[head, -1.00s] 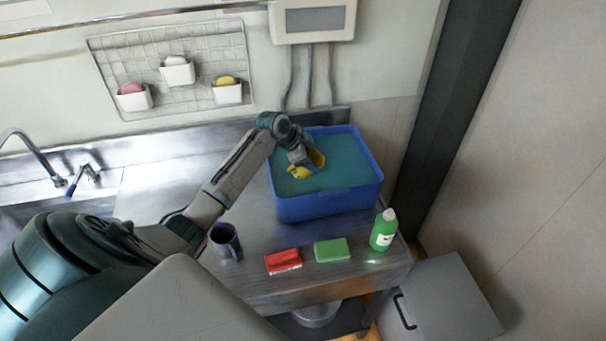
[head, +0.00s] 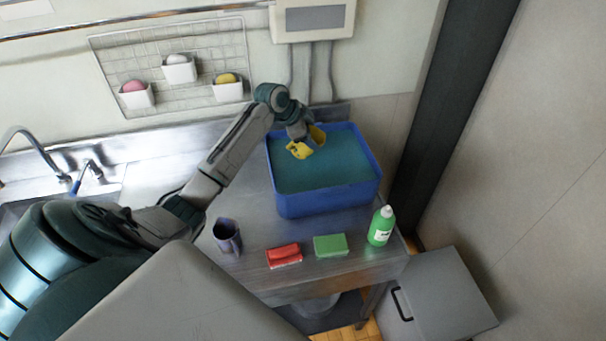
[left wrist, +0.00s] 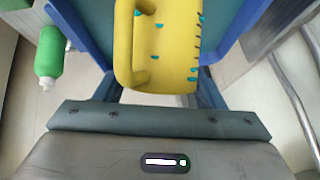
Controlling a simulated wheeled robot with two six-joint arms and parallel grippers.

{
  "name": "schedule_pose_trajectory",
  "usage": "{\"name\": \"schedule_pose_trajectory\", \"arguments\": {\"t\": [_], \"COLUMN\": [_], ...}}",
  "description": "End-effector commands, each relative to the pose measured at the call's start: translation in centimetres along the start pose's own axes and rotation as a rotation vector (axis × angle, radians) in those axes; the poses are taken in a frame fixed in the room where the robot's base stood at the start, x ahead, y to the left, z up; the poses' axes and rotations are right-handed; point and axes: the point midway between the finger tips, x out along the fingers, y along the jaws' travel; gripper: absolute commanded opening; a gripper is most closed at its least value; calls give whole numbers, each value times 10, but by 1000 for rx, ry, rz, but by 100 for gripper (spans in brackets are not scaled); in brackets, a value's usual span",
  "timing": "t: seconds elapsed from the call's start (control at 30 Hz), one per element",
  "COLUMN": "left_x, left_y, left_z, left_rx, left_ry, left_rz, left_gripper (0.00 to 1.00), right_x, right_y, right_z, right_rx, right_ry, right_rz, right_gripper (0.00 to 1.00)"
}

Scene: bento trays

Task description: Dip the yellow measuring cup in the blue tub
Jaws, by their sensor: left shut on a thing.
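The yellow measuring cup (head: 301,150) is held by my left gripper (head: 304,141) over the back left part of the blue tub (head: 329,203). In the left wrist view the yellow cup (left wrist: 165,45) fills the space between the fingers of my left gripper (left wrist: 160,95), with teal drops on its side. The left gripper is shut on the cup. The tub holds teal liquid (head: 330,172). The cup appears to be above the liquid surface. My right gripper is not in view.
A dark mug (head: 227,237), a red sponge or brush (head: 284,255), a green sponge (head: 330,245) and a green bottle (head: 381,226) stand along the counter's front. A sink tap (head: 40,150) is at left. A wire rack (head: 205,55) hangs on the wall.

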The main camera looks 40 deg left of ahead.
Motion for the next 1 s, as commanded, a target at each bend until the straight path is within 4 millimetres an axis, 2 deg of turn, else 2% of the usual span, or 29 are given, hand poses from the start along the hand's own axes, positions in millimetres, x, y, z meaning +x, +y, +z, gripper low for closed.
{"name": "schedule_pose_trajectory", "arguments": {"t": [0.5,1.0], "left_x": [-30,-31], "left_y": [-7,-7], "left_z": [-20,-21], "left_rx": [0,0], "left_ry": [1,0], "left_rz": [0,1], "left_gripper": [41,41], "right_x": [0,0], "right_y": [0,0], "right_z": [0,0], "right_rx": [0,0], "right_ry": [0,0], "right_rz": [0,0], "right_gripper": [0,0]}}
